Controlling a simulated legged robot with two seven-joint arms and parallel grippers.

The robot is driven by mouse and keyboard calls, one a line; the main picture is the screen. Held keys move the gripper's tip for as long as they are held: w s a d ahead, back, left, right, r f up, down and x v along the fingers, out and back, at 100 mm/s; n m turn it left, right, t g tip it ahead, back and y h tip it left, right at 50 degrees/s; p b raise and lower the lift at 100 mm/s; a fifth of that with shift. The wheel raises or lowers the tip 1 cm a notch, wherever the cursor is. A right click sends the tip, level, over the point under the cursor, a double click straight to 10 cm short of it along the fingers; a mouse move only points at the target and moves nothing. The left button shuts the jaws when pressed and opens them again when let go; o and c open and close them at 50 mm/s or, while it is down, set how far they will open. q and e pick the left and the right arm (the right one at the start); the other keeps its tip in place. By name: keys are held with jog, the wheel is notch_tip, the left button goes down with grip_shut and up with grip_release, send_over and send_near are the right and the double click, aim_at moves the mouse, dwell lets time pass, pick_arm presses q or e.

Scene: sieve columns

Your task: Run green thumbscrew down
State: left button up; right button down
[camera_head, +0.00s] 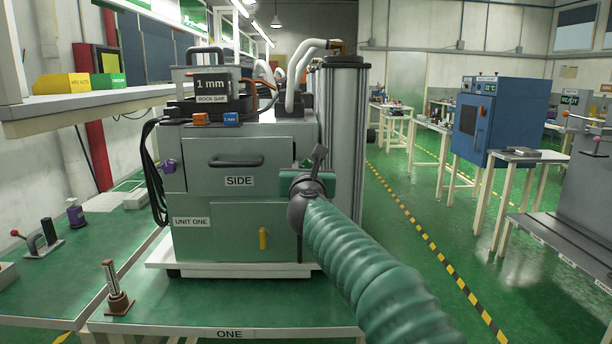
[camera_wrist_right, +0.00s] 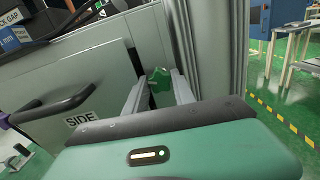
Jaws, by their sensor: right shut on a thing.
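The green thumbscrew (camera_wrist_right: 159,82) sits on the right part of the grey machine's front face, right of the SIDE label, in the right wrist view. My right gripper (camera_wrist_right: 157,92) has its two fingers on either side of it and is shut on it. In the head view my right arm reaches to the machine's right front edge, and the gripper (camera_head: 307,182) mostly hides the thumbscrew. The machine (camera_head: 203,186), marked UNIT ONE, stands on the green bench. My left gripper is not in view.
A small brown-based post (camera_head: 117,301) stands front left. The bench front is mostly clear.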

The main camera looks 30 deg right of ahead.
jog(key=m+b, duration=0.1)
jog(key=m, duration=0.2)
jog(key=m+b, duration=0.2)
jog(key=m, duration=0.2)
jog(key=m+b, duration=0.2)
jog(key=m, duration=0.2)
jog(key=shift+w+f, duration=0.15)
jog(key=shift+f, duration=0.15)
jog(key=shift+r, duration=0.1)
jog(key=c, duration=1.5)
grip_release()
jog(key=o, duration=0.4)
jog(key=shift+w, duration=0.1)
jog(key=shift+o, duration=0.2)
jog(key=shift+d, duration=0.1)
jog(key=shift+r, duration=0.1)
